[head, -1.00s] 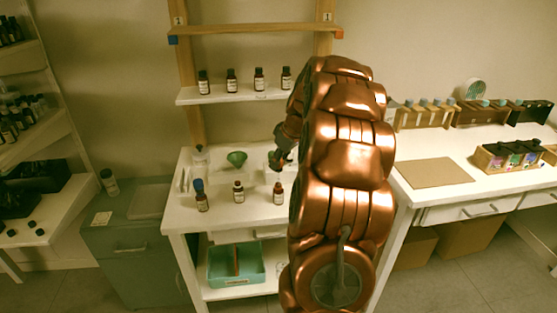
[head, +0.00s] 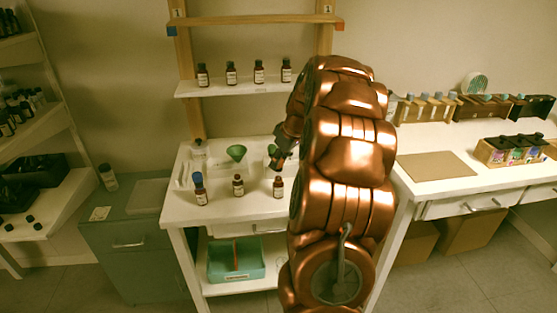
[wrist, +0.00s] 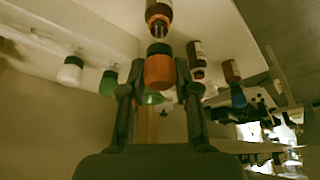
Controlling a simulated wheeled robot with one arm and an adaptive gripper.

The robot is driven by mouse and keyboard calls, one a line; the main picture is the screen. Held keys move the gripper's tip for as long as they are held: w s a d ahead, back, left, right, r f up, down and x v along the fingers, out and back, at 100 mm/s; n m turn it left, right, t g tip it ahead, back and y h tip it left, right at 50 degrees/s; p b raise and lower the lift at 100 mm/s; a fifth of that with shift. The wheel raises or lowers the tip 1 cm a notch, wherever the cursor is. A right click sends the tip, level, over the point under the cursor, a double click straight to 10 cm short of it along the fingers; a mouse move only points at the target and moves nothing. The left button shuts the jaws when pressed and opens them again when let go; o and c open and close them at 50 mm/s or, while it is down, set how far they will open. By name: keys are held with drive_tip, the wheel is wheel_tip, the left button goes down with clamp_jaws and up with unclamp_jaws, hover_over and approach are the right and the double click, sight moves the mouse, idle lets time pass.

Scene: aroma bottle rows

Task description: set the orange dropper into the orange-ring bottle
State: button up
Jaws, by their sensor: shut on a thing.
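My gripper (wrist: 158,75) is shut on the orange dropper (wrist: 158,70), whose orange bulb and black collar show between the fingers in the wrist view. The orange-ring bottle (wrist: 158,6) is straight beyond the collar in that view, its orange ring facing the dropper. A gap shows between collar and ring; I cannot make out whether the dropper's tip is in the neck. In the head view the right-hand brown bottle (head: 278,188) of the front row stands upright on the white table, with my gripper (head: 278,165) just above it. The dropper is hard to make out there.
A middle bottle (head: 238,187) and a blue-topped bottle (head: 200,190) stand to the left in the same row. A green dropper (wrist: 108,82) and a white one (wrist: 71,70) show in the wrist view. Several bottles line the shelf (head: 235,88) above.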

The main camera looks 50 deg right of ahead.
drive_tip(key=shift+f, duration=0.2)
drive_tip(key=shift+f+b, duration=0.35)
drive_tip(key=shift+f+b, duration=0.5)
drive_tip(key=shift+f, duration=0.4)
drive_tip(key=o, duration=0.7)
drive_tip(key=shift+o, duration=0.2)
drive_tip(key=shift+r, duration=0.15)
drive_tip(key=shift+r+p, duration=0.3)
drive_tip(key=shift+r, duration=3.1)
